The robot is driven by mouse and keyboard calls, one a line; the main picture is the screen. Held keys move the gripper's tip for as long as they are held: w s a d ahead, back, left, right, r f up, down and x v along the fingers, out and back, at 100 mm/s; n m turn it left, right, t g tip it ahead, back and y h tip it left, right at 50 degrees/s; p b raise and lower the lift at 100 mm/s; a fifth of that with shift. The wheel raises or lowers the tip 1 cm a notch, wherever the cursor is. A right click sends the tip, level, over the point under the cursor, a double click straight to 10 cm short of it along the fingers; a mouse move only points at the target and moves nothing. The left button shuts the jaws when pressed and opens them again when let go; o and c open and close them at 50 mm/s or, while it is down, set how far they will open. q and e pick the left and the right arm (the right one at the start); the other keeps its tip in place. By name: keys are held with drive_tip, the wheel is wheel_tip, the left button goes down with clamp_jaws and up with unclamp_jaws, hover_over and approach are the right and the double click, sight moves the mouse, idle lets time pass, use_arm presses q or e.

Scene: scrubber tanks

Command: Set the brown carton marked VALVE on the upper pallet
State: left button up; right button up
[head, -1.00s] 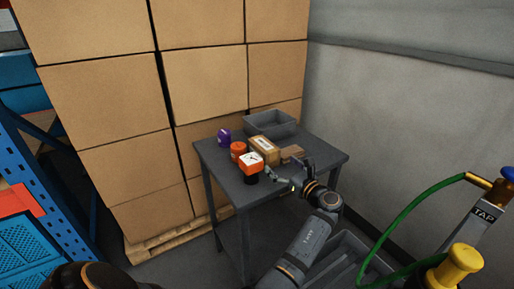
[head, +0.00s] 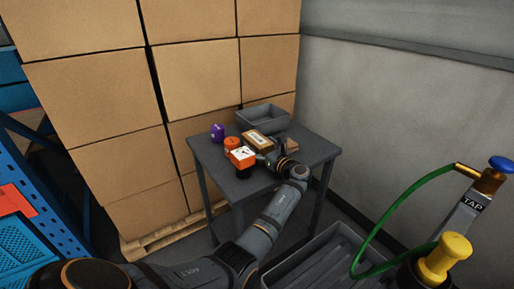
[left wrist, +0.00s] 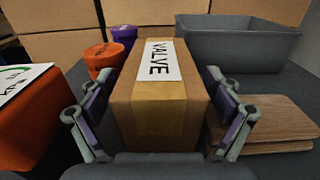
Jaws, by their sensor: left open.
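The brown carton marked VALVE (left wrist: 160,100) lies on the grey table, its white label up. It also shows in the head view (head: 257,140), partly hidden by my left gripper. My left gripper (left wrist: 160,118) is open, with one finger on each side of the carton's near end; I cannot tell whether they touch it. In the head view the left gripper (head: 268,160) is low over the table. My right gripper is not in view. Large cartons stand stacked on a wooden pallet (head: 170,231) on the floor; I cannot tell any upper pallet.
An orange block with a white top (head: 242,156) is close left of the gripper. An orange tub (head: 232,143), a purple item (head: 217,132), a grey bin (head: 264,117) and wooden slabs (left wrist: 262,120) crowd the table (head: 207,160). A blue rack (head: 50,215) stands left.

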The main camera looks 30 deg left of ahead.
use_arm(q)
drive_tip(key=shift+w+a, duration=0.1)
drive_tip(key=shift+a, duration=0.15)
drive_tip(key=shift+d, duration=0.1)
drive_tip(key=shift+c, duration=0.9)
drive_tip(key=shift+r, duration=0.1)
drive_tip(key=c, duration=1.3)
drive_tip(key=shift+r+p, duration=0.5)
drive_tip(key=r+p, duration=0.3)
drive_tip(key=p, duration=0.1)
drive_tip(key=shift+s+r+p, duration=0.2)
drive_tip(key=shift+r+p, duration=0.15)
drive_tip(key=shift+p, duration=0.05)
drive_tip(key=s+d+r+p, duration=0.2)
drive_tip(key=s+r+p, duration=0.2)
drive_tip(key=p, duration=0.6)
drive_tip(key=s+d+r+p, duration=0.3)
drive_tip(key=s+r+p, duration=0.1)
drive_tip(key=s+p, duration=0.4)
drive_tip(key=shift+s+d+r+p, duration=0.15)
drive_tip(key=shift+s+d+p, duration=0.15)
drive_tip(key=shift+p, duration=0.55)
